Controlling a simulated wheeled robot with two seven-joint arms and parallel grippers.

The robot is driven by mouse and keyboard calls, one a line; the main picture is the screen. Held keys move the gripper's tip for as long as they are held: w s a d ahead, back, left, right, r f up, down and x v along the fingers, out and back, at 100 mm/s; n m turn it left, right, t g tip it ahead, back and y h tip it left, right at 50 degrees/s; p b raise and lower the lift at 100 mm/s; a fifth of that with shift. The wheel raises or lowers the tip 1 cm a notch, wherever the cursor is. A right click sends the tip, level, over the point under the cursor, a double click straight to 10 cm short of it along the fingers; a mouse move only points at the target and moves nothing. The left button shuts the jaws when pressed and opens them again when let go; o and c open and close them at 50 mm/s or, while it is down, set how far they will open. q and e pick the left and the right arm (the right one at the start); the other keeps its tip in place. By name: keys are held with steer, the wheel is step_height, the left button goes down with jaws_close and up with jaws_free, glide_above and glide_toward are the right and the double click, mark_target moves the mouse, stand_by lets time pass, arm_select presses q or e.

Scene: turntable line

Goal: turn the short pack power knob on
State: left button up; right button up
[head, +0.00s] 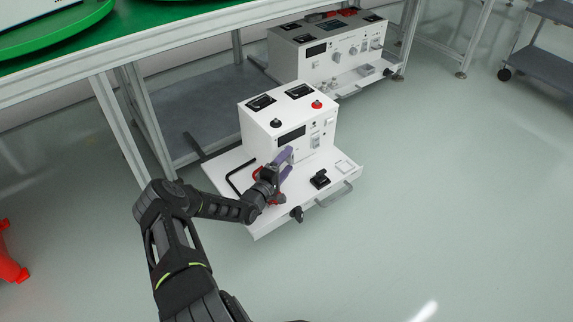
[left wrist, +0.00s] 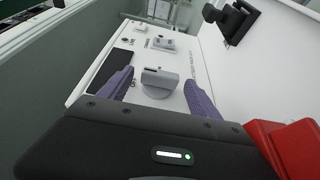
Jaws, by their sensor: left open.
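The short pack (head: 262,135) is a white box with a dark display (head: 291,137) on its front panel, standing on a white pull-out shelf (head: 252,222). My left gripper (head: 287,164) has purple fingers and is open in front of the panel's lower part. In the left wrist view, a grey knob (left wrist: 160,82) with a raised bar sits on the panel (left wrist: 184,58) between the open fingers, which look apart from it on both sides. The dark display (left wrist: 110,72) lies left of it. In the head view the gripper hides the knob. My right gripper is not in view.
On the shelf are a black clip-like part (head: 320,179), a black bent bar (head: 240,178) and a front handle (head: 335,195). A second white unit (head: 325,58) with several knobs stands behind. A green-topped table (head: 150,35) overhangs the back left.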

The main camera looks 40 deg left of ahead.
arm_select(q)
steer(key=shift+c, duration=0.3)
steer(key=c, duration=1.3)
steer(key=shift+r, duration=0.1)
